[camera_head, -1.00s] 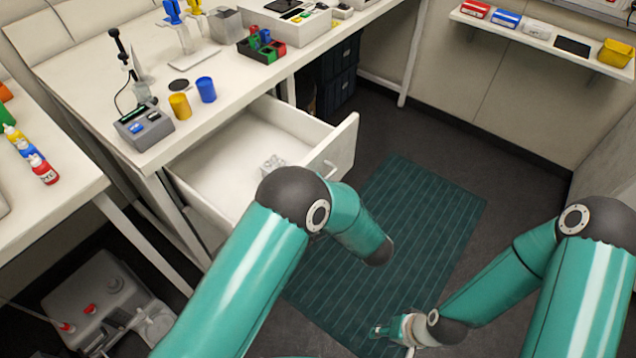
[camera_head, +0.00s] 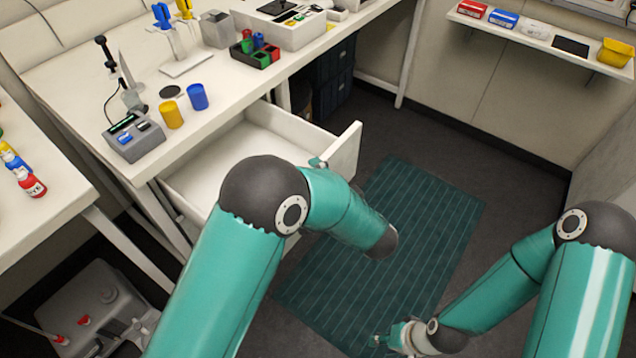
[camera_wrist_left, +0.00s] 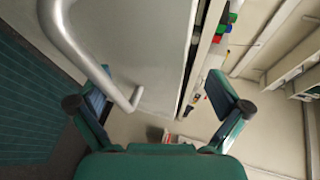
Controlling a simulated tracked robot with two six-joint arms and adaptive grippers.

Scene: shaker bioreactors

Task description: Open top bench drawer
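The top bench drawer (camera_head: 341,152) stands pulled out from under the white bench, its inside showing in the head view. My left forearm covers part of it. In the left wrist view, the drawer front (camera_wrist_left: 150,55) lies between the spread fingers of my left gripper (camera_wrist_left: 165,98). The bar handle (camera_wrist_left: 88,60) passes close to the left finger; I cannot tell whether they touch. A left fingertip (camera_head: 318,163) shows at the drawer front's top edge in the head view. My right gripper (camera_head: 382,341) is low over the mat, too small to read its finger opening.
The bench top holds a grey device (camera_head: 134,137), a yellow cup (camera_head: 171,115), a blue cup (camera_head: 197,96) and a coloured rack (camera_head: 255,55). A table with bottles (camera_head: 30,183) is at left. The green mat (camera_head: 420,215) in front of the drawer is clear floor.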

